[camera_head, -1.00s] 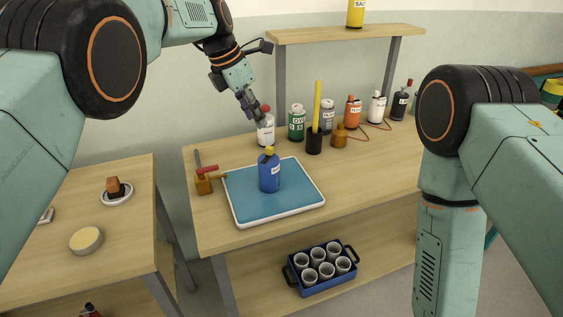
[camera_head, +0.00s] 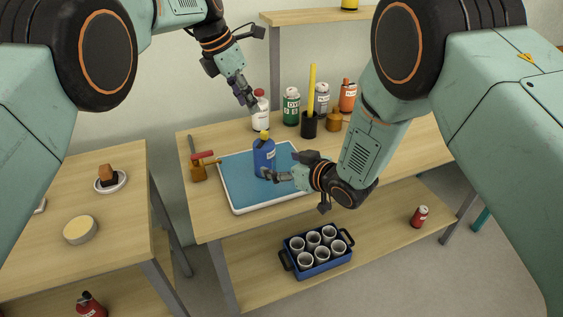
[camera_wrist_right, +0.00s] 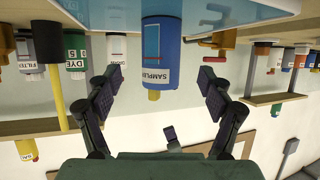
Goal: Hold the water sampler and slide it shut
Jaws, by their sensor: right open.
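The water sampler is a blue cylinder with a yellow top (camera_head: 264,158), standing upright on the blue tray (camera_head: 236,196). In the right wrist view, which is upside down, the sampler (camera_wrist_right: 161,50) shows its "SAMPLER" label. My right gripper (camera_head: 272,176) is low beside the sampler, on its front right. In the wrist view its two fingers (camera_wrist_right: 160,90) are spread open, one to each side of the sampler, with gaps between.
A green dye bottle (camera_head: 291,108), a dark holder with a yellow rod (camera_head: 308,125) and an orange bottle (camera_head: 347,97) stand behind. A blue crate of cups (camera_head: 318,268) sits on the lower shelf.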

